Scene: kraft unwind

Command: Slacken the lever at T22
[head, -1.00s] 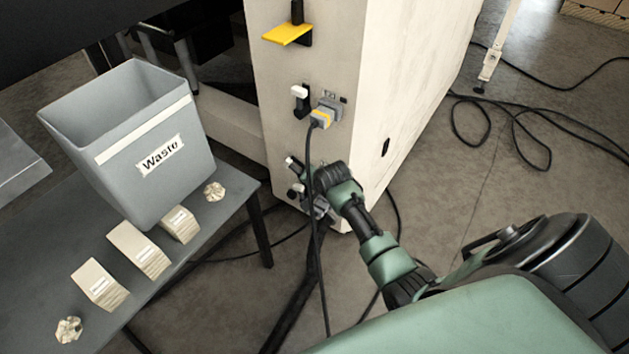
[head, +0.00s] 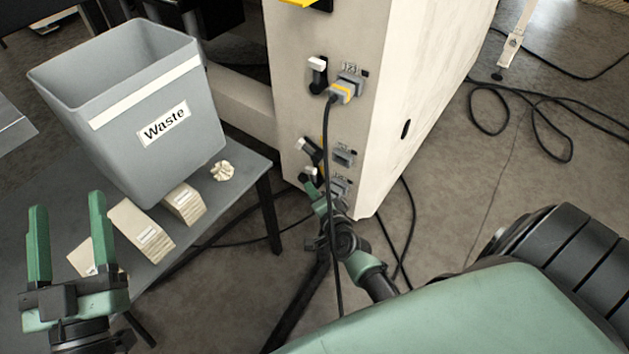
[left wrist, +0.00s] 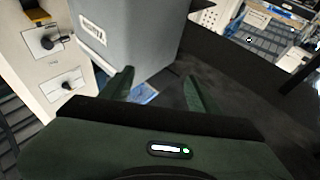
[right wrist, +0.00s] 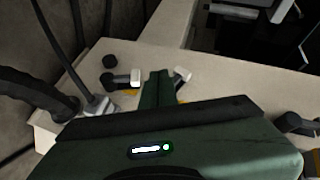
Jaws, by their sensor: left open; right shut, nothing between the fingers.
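The pale machine cabinet (head: 395,120) carries a column of black levers with white tips: an upper one (head: 317,75), a middle one (head: 310,148) and a lower one (head: 309,175). Labels beside them are too small to read surely. My right gripper (head: 314,190) is shut and empty, right by the lower lever. In the right wrist view its closed fingers (right wrist: 158,80) lie between two white-tipped levers, one left (right wrist: 122,80) and one right (right wrist: 181,75); contact cannot be told. My left gripper (head: 68,215) is open and empty at lower left, in front of the table.
A grey Waste bin (head: 130,120) stands on a dark table (head: 245,180) with cream blocks (head: 140,229) and a crumpled piece (head: 222,171). A yellow-banded plug (head: 344,90) sits beside the upper lever; its black cable hangs past my right gripper. Cables lie on the floor at right.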

